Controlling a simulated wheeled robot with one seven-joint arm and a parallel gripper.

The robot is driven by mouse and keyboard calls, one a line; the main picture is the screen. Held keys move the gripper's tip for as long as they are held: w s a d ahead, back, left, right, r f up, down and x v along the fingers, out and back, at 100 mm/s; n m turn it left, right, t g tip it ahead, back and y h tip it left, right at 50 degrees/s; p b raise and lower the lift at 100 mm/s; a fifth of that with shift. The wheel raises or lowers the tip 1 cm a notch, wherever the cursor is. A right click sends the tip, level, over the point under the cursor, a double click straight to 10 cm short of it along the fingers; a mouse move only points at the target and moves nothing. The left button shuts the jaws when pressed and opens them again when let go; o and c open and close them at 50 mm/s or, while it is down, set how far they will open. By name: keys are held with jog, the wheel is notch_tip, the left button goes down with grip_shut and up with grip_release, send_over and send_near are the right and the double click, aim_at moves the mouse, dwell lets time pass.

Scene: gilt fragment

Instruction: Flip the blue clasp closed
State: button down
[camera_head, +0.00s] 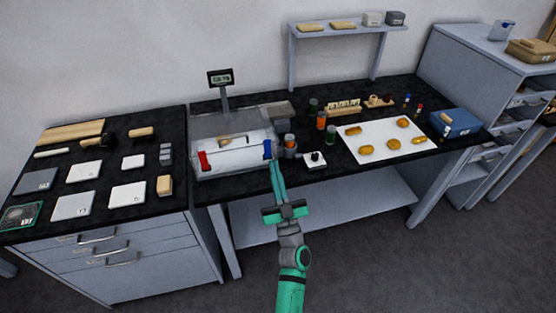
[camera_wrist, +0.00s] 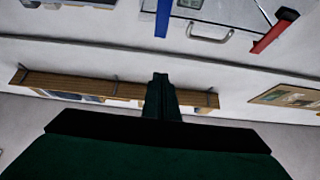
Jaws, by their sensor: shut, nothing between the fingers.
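The blue clasp (camera_head: 267,149) is at the front right corner of a white case (camera_head: 232,164) with a clear lid. In the wrist view the blue clasp (camera_wrist: 163,18) is a narrow upright strip near the top edge. Whether it is latched I cannot tell. A red clasp (camera_head: 203,160) is at the case's front left; it appears slanted in the wrist view (camera_wrist: 275,30). My gripper (camera_head: 273,164) is shut and empty, just in front of and below the blue clasp. Its fingers also show in the wrist view (camera_wrist: 160,80), apart from the clasp in the picture.
A dark cup (camera_head: 290,150) and a small switch box (camera_head: 314,160) stand just right of my gripper. Farther right, a white mat (camera_head: 375,155) bears several golden fragments. A digital display (camera_head: 220,79) stands behind the case. The floor before the bench is clear.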

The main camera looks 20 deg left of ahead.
jog(key=s+d, duration=0.4)
jog(key=s, duration=0.1)
jog(key=shift+w+d, duration=0.1)
jog(key=s+d+f+m+h, duration=0.3)
jog(key=s+d+f+h, duration=0.2)
jog(key=s, duration=0.4)
jog(key=s+d+f+m+h, duration=0.3)
jog(key=s+d+f+h, duration=0.25)
jog(key=s, duration=0.35)
jog(key=s+d+f+g+h, duration=0.1)
jog(key=s+d+g+h, duration=0.1)
jog(key=s, duration=0.7)
jog(key=s+d+f+m+g+h, duration=0.1)
jog(key=s+d+g+h, duration=0.1)
jog(key=s, duration=0.7)
jog(key=shift+s+d+f+g, duration=0.15)
jog(key=shift+d+f+g, duration=0.25)
jog(key=shift+d, duration=0.35)
